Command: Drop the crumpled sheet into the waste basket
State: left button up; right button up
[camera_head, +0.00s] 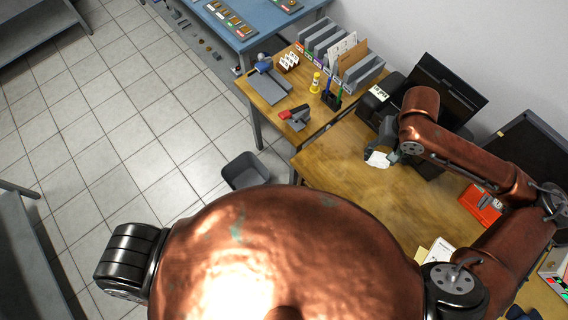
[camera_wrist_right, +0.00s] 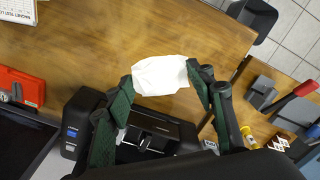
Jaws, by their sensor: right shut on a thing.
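The crumpled sheet (camera_head: 378,159) is white and is held in my right gripper (camera_head: 388,152) above the wooden desk. In the right wrist view the sheet (camera_wrist_right: 160,75) sits between the two dark green fingers of the right gripper (camera_wrist_right: 162,82), which is shut on it. The dark grey waste basket (camera_head: 245,172) stands on the floor by the desk's left edge, left of the gripper and well apart from it. Part of the basket (camera_wrist_right: 252,20) also shows at the top right of the right wrist view. My left gripper is not in view.
The wooden desk (camera_head: 370,205) has a clear middle. A black printer (camera_wrist_right: 150,135) lies beneath the gripper. A red box (camera_head: 482,207) sits to the right. A second wooden table (camera_head: 265,122) holds a stapler-like red tool (camera_head: 294,117), a yellow bottle (camera_head: 315,83) and file holders (camera_head: 340,55).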

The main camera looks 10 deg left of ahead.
aim_at(253, 183)
jog(key=u, duration=0.05)
jog(key=k, duration=1.25)
jog(key=u, duration=0.65)
